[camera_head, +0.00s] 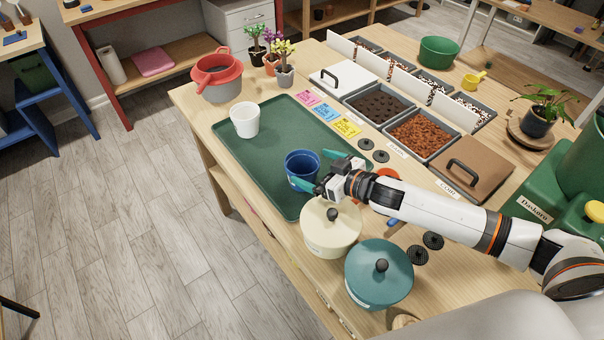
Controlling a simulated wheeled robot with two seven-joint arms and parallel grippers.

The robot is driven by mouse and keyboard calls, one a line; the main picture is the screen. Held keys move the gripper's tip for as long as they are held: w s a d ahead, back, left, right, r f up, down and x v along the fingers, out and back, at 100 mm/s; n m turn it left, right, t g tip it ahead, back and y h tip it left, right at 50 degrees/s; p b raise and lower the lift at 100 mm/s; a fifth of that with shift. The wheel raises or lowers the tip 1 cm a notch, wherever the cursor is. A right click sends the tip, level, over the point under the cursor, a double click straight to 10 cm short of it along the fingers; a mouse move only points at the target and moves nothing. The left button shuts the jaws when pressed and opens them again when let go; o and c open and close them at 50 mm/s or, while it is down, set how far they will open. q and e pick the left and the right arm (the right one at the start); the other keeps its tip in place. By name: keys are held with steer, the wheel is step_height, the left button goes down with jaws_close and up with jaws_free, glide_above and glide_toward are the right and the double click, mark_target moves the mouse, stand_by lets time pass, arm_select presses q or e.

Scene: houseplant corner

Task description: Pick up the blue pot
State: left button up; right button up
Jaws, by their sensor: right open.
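The blue pot (300,168) stands upright on the dark green tray (258,131), near the tray's right end. My right gripper (312,171) comes in from the right and is open at the pot. One teal fingertip is at the pot's far right side and the other at its near right side. I cannot tell whether either finger touches the pot. The far right part of the pot is partly covered by the gripper. My left gripper is not in view.
A white pot (245,120) stands on the tray's left part. A cream lidded pot (331,226) is close below my right gripper, with a teal lidded pot (379,274) beside it. Bins of soil (379,104) and bark (423,135) lie behind. The tray's middle is clear.

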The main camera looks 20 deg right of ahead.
mark_target(291, 158)
steer(key=x, duration=0.5)
steer(key=shift+a, duration=0.1)
steer(key=shift+c, duration=1.4)
steer(key=c, duration=0.9)
